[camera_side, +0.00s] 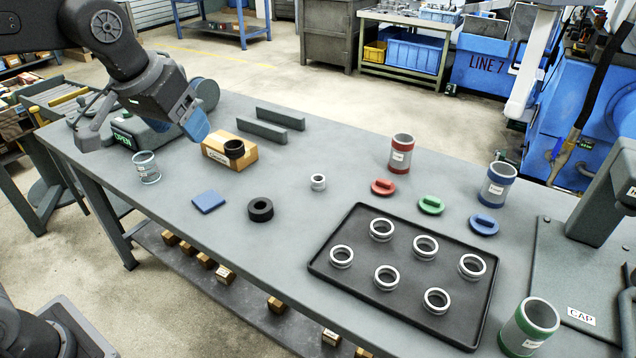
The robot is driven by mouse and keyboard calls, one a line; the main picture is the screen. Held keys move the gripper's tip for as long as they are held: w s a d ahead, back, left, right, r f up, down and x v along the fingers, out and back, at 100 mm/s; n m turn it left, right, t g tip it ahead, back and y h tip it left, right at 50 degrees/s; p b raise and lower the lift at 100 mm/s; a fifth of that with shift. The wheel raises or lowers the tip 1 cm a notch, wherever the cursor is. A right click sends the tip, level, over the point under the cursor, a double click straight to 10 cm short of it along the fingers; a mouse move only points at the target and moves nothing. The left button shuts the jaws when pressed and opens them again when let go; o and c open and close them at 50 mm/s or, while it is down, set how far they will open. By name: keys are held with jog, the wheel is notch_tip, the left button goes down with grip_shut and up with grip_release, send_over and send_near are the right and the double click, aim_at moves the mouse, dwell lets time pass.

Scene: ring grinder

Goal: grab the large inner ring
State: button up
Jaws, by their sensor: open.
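My gripper (142,130) is at the upper left, above the left end of the grey bench. Its jaws are apart and nothing shows between them; the right-hand jaw has a blue face. Which ring is the large inner one cannot be told for sure. Several silver rings of similar size, one of them the front-left ring (341,257), lie apart on a black tray (330,275), well to the right of my gripper. A smaller silver ring (318,182) stands on the bench. A thick black ring (260,209) lies left of it, and another black ring (233,148) sits on a wooden block.
Below and right of my gripper are a glass-like cup (147,167), the wooden block (218,155) and a blue pad (208,201). Two grey bars (280,117) lie behind. Red (401,153), blue (498,184) and green (529,328) banded canisters stand around the tray.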

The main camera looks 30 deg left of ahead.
jog(key=w+d+f+n, duration=0.1)
jog(key=w+d+f, duration=0.1)
jog(key=w, duration=1)
jog(key=n+g+y, duration=0.1)
jog(key=n+g, duration=0.1)
send_over(318, 178)
jog(key=s+d, duration=0.2)
jog(key=s, duration=0.1)
jog(key=f, duration=2.2)
jog(key=shift+w+a+f, duration=0.15)
jog(key=shift+w+a, duration=0.05)
jog(key=shift+w, duration=0.05)
jog(key=shift+x, duration=2.8)
jog(key=shift+s, duration=0.1)
jog(key=shift+c, duration=0.4)
jog(key=c, duration=0.9)
jog(key=shift+c, duration=0.4)
